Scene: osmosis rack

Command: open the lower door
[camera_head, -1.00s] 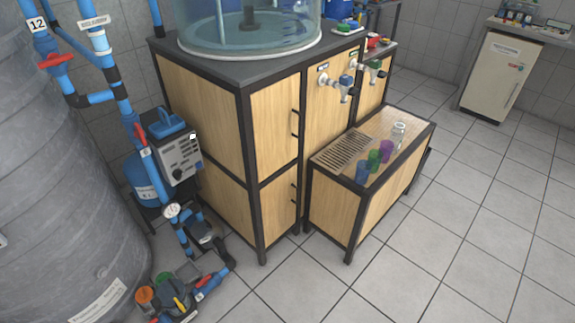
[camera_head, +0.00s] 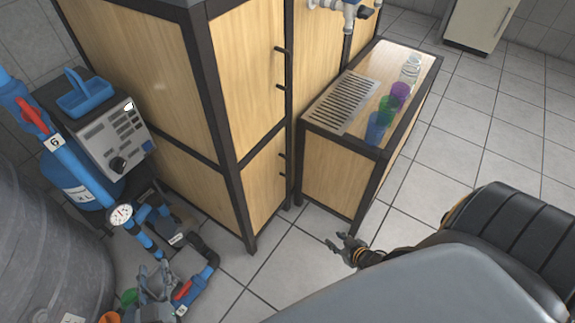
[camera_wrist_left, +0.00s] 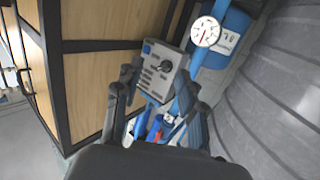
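The lower door (camera_head: 266,187) is a light wood panel in a dark frame, low on the cabinet's front. It looks closed, with a dark handle (camera_head: 282,168) near its right edge. My left gripper (camera_head: 155,280) is at the lower left, over the floor pipework and apart from the door. In the left wrist view its fingers (camera_wrist_left: 158,105) are spread with nothing held between them. My right gripper (camera_head: 340,246) is low, to the right of the lower door and in front of the side unit. Its fingers look spread and empty, apart from the handle.
The upper door (camera_head: 256,75) is closed above. A side unit (camera_head: 335,172) with a grate and coloured cups stands right of the doors. Blue pipes, a gauge (camera_head: 120,214), a pump box (camera_head: 108,125) and a grey tank (camera_head: 45,245) crowd the left. Tiled floor is open at right.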

